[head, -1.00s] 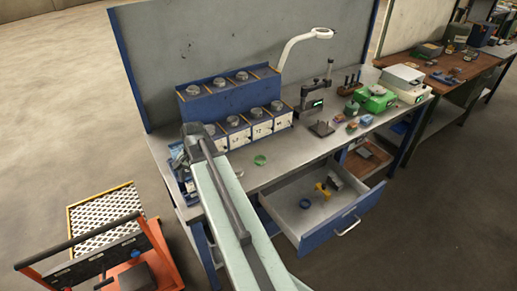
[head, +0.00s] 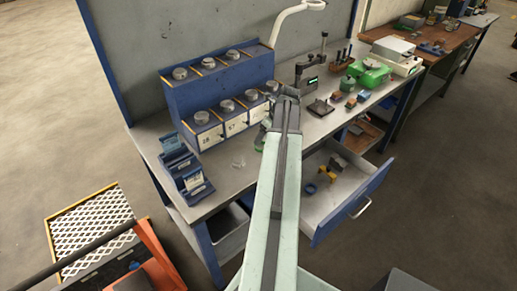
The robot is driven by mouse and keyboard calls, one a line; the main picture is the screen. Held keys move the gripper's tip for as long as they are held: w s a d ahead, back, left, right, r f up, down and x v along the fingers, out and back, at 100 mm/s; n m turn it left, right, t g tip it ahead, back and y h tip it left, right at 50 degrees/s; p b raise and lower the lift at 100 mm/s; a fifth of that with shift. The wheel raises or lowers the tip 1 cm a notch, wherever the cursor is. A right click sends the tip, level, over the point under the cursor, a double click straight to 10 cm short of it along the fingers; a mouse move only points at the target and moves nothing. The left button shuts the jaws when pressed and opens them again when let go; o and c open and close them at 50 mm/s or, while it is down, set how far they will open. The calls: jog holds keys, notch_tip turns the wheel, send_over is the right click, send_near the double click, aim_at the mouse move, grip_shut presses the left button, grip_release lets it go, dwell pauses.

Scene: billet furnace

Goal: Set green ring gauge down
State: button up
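A small green piece (head: 259,144), which looks like the green ring gauge, shows on or just above the grey bench top, left of my arm's far end. My arm and gripper cover part of it. My gripper (head: 264,127) is at the far end of my pale green arm, over the bench near the weight boxes. It is small, dark and mostly hidden by the arm. I cannot tell whether its fingers are open, or whether they touch the green piece.
A small clear or whitish item (head: 238,162) lies on the bench (head: 232,180). Blue stepped rack (head: 215,95) stands behind; blue card holders (head: 190,175) are at left. A height gauge (head: 311,75) is right. An open drawer (head: 335,205) holds a blue ring (head: 310,189) and yellow piece.

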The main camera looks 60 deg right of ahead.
aim_at(260, 147)
jog(key=b+x, duration=0.4)
jog(key=x, duration=0.1)
jog(key=s+b+x, duration=0.1)
jog(key=b+x, duration=0.1)
jog(key=shift+w+d+f+b, duration=0.2)
jog(key=shift+d+f+b, duration=0.2)
jog(key=shift+f, duration=0.1)
jog(key=shift+r, duration=0.2)
jog(key=c, duration=1.7)
notch_tip(260, 147, up, 4)
jog(key=p, duration=0.4)
jog(key=shift+f, duration=0.2)
jog(key=shift+c, duration=0.2)
jog(key=shift+s+r, duration=0.25)
jog(key=s+p, duration=0.1)
jog(key=s, duration=1.4)
jog(key=shift+s+d+r, duration=0.2)
jog(key=shift+d+r, duration=0.15)
jog(key=shift+r, duration=0.1)
